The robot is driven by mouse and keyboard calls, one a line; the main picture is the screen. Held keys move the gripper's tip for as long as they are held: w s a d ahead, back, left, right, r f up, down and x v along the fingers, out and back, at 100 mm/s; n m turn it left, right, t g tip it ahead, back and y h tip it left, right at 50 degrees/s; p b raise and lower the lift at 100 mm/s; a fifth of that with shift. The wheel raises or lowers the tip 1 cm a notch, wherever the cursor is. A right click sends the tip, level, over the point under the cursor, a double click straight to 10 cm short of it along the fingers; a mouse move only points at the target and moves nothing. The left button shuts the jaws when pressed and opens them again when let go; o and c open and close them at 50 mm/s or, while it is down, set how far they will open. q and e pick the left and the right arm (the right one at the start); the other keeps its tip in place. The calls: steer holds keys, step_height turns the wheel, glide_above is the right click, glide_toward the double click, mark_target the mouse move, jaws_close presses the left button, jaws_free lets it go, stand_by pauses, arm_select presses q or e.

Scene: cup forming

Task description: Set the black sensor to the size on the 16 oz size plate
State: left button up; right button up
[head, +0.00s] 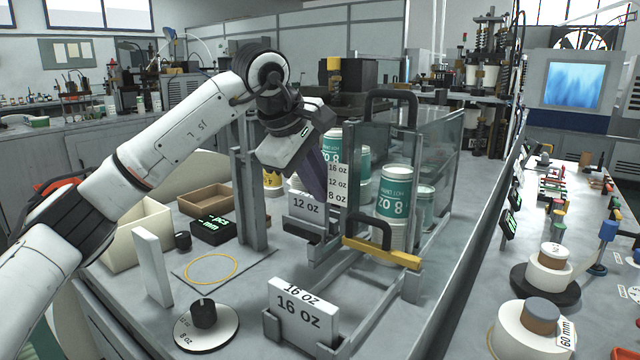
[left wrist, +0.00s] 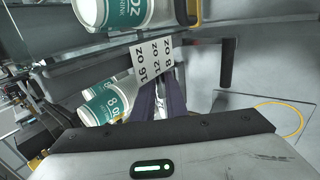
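The 16 oz size plate (head: 300,312) is a white block in a metal holder at the front of the bench. A white scale card (head: 338,184) marked 16, 12 and 8 oz stands in the machine; it also shows in the left wrist view (left wrist: 152,66). My left gripper (head: 316,188) points down just beside this card. Its dark fingers (left wrist: 163,100) reach to the card's lower edge in the left wrist view. I cannot tell whether they are open or hold something. I cannot make out the black sensor; the fingers may hide it. My right gripper is out of view.
A 12 oz plate (head: 306,206) sits below the fingers. Printed cups (head: 394,192) stand behind a clear guard (head: 432,150) with a black handle. A yellow-topped bar (head: 382,252), a dial with a black knob (head: 204,316) and an upright white panel (head: 152,266) stand nearby.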

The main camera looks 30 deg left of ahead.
arm_select(q)
jaws_close()
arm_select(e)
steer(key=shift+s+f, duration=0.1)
arm_select(q)
step_height(320, 180, up, 5)
steer(key=p, duration=0.5)
steer(key=o, duration=0.7)
jaws_free()
steer(key=shift+o, duration=0.2)
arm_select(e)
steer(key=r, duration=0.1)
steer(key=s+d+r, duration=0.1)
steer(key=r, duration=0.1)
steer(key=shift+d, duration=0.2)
